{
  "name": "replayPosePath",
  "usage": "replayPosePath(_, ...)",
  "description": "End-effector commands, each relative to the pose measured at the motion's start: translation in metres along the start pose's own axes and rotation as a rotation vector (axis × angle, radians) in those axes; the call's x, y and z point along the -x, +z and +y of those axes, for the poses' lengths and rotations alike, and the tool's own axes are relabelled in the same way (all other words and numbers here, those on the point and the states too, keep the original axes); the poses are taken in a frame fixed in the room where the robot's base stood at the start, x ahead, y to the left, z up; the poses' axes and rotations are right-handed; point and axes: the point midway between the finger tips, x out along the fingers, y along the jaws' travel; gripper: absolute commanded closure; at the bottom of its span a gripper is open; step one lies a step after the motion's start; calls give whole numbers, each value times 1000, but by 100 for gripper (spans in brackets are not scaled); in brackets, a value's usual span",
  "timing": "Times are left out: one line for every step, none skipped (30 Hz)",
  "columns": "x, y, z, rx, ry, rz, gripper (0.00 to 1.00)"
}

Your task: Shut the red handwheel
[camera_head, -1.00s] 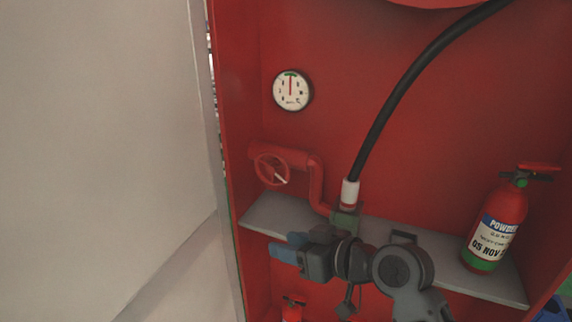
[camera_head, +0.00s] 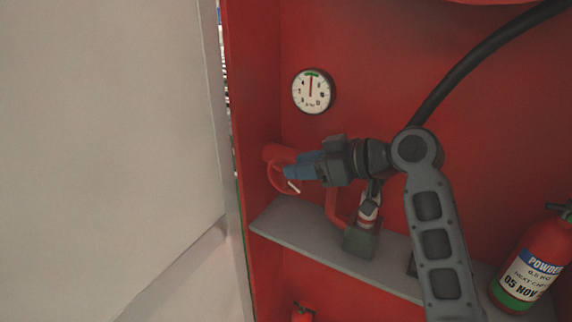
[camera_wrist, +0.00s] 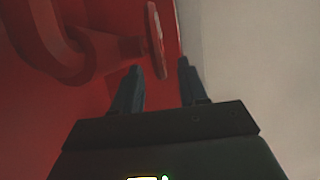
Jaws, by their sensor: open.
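The red handwheel (camera_head: 277,179) sits on the end of a red pipe inside the red cabinet, at the left above the grey shelf. In the head view my gripper (camera_head: 289,170) is at its right side and hides part of the wheel and pipe. In the wrist view the handwheel (camera_wrist: 155,40) shows nearly edge-on, beyond the fingertips. My gripper (camera_wrist: 160,70) is open, with nothing between its two dark blue fingers. The wheel is ahead of the left finger and the gap. I cannot tell whether a finger touches it.
A pressure gauge (camera_head: 312,92) is on the back wall above the wheel. A black hose (camera_head: 478,64) runs behind my arm. The grey shelf (camera_head: 300,238) lies below, with a fire extinguisher (camera_head: 532,262) at its right. A pale panel (camera_head: 110,120) stands at the left.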

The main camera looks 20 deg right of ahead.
Motion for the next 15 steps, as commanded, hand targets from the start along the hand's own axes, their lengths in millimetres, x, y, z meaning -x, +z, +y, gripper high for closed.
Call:
replayPosePath(-8,-1,0,-1,-3,-1,57)
replayPosePath(-13,-1,0,0,-2,-1,57)
replayPosePath(-19,0,-1,0,-2,-2,57)
replayPosePath(-23,0,0,0,-1,-2,57)
replayPosePath(-27,-1,0,0,-1,-1,57)
replayPosePath(-31,0,0,0,-1,-2,57)
replayPosePath(-34,0,0,0,0,-1,57)
replayPosePath(-37,0,0,0,0,0,57)
replayPosePath(-40,0,0,0,0,-1,57)
replayPosePath(-41,0,0,0,0,-1,57)
replayPosePath(-43,0,0,0,0,-1,57)
replayPosePath(-44,0,0,0,1,0,57)
replayPosePath(-45,0,0,0,1,0,57)
replayPosePath(-45,0,0,0,1,0,57)
replayPosePath(-45,0,0,1,1,0,57)
